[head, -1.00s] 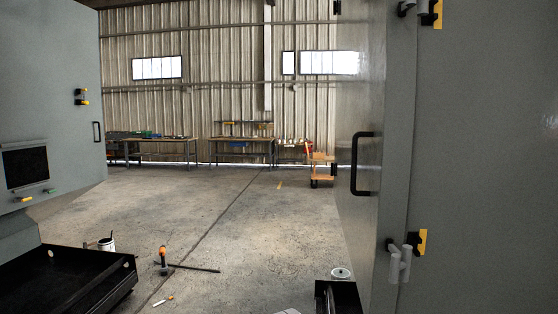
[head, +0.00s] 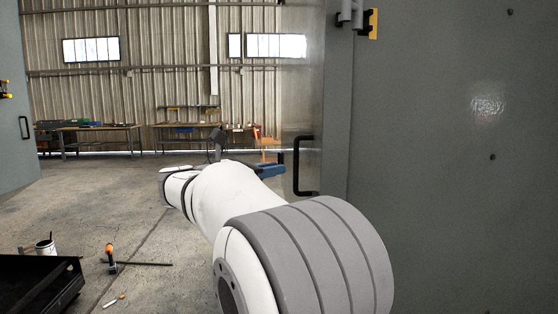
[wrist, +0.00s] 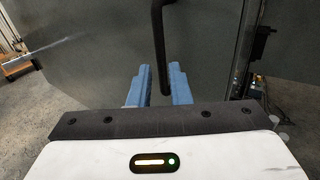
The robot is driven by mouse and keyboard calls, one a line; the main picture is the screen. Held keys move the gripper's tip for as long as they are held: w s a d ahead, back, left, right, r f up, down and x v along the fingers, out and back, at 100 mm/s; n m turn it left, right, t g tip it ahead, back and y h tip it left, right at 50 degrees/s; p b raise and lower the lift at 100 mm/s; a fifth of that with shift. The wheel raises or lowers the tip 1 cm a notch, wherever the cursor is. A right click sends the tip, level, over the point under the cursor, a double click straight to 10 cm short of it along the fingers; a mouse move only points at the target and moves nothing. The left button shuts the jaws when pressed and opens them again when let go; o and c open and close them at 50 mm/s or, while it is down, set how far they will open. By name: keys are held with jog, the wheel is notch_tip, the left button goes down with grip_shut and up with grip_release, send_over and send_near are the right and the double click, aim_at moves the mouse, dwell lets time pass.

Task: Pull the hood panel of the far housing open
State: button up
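A grey panel (head: 298,110) stands open at an angle on the right housing (head: 440,170) in the head view. It bears a black bar handle (head: 298,165), which also shows in the wrist view (wrist: 158,40). My gripper (head: 272,170) is at the end of my outstretched white arm, just left of the handle. In the wrist view its two blue fingers (wrist: 155,88) are apart, and the lower end of the handle shows in line with the gap, close to the right finger. I cannot tell whether the fingers reach around it. No grip on it shows.
A second grey housing (head: 12,120) stands at the left edge. A black tray (head: 40,285), a can (head: 45,246) and tools (head: 112,260) lie low on the left. Workbenches (head: 90,128) line the back wall. The concrete floor between is open.

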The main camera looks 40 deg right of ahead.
jog(key=p, duration=0.2)
send_over(295, 188)
jog(key=shift+w+d+r, duration=0.1)
jog(key=shift+w+d, duration=0.15)
jog(key=shift+c, duration=0.4)
grip_shut()
